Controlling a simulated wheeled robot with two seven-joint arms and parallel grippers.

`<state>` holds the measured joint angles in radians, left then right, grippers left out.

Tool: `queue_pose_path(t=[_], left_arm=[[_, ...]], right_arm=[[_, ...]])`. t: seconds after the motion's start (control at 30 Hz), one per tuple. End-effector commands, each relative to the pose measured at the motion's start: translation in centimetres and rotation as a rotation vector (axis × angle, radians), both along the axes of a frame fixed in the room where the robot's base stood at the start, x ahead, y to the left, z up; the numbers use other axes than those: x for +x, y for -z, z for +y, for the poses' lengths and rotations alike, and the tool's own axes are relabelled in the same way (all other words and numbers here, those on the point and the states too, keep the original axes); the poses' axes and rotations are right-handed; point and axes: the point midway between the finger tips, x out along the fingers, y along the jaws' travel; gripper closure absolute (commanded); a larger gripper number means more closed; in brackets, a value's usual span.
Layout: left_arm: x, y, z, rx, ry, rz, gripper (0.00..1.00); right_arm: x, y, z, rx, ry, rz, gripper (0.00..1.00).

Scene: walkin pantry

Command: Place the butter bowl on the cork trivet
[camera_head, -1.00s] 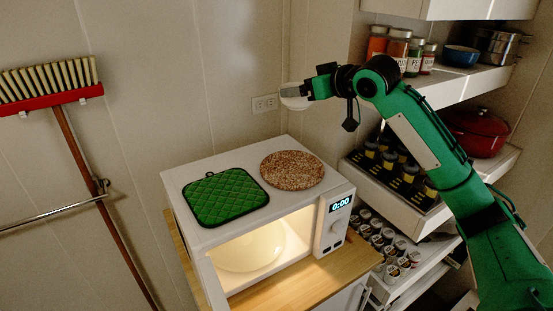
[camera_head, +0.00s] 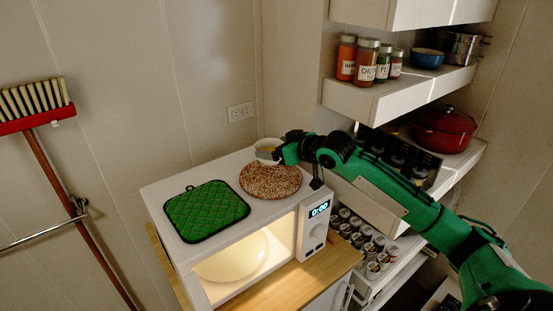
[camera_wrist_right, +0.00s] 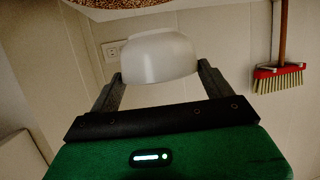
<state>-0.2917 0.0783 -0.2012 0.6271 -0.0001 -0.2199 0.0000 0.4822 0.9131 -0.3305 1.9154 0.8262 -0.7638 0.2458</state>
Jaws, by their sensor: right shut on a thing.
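The butter bowl (camera_head: 266,147), small and white with something pale yellow inside, is at the far back edge of the microwave top, just behind the cork trivet (camera_head: 270,182). My right gripper (camera_head: 279,151) is shut on it from the right. In the right wrist view, the bowl (camera_wrist_right: 158,58) sits between the two fingers of the gripper (camera_wrist_right: 158,76), and the trivet's edge (camera_wrist_right: 105,3) shows at the top; that picture is upside down. The bowl looks upright; I cannot tell its exact height above the microwave top. The round, brown, speckled trivet is bare. My left gripper is out of view.
The trivet lies on the white microwave (camera_head: 283,213), beside a green quilted pot holder (camera_head: 206,210). The microwave is open and lit, with a large pale bowl (camera_head: 232,262) inside. Shelves with jars (camera_head: 367,62) and a red pot (camera_head: 443,130) stand right. A broom (camera_head: 62,180) hangs left.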

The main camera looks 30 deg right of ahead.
Motion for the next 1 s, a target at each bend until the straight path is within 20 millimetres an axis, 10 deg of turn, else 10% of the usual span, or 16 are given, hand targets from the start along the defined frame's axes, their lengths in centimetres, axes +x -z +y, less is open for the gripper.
queue_pose_path(t=[0.83, 0.87, 1.0], left_arm=[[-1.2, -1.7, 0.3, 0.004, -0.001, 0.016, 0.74], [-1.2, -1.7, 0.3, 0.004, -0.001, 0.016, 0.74], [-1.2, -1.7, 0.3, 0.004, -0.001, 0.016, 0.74]], right_arm=[[0.0, 5.7, 0.0, 0.001, 0.0, -0.002, 0.46], [0.0, 5.7, 0.0, 0.0, 0.0, -0.001, 0.14], [0.0, 5.7, 0.0, 0.0, 0.0, -0.001, 0.0]])
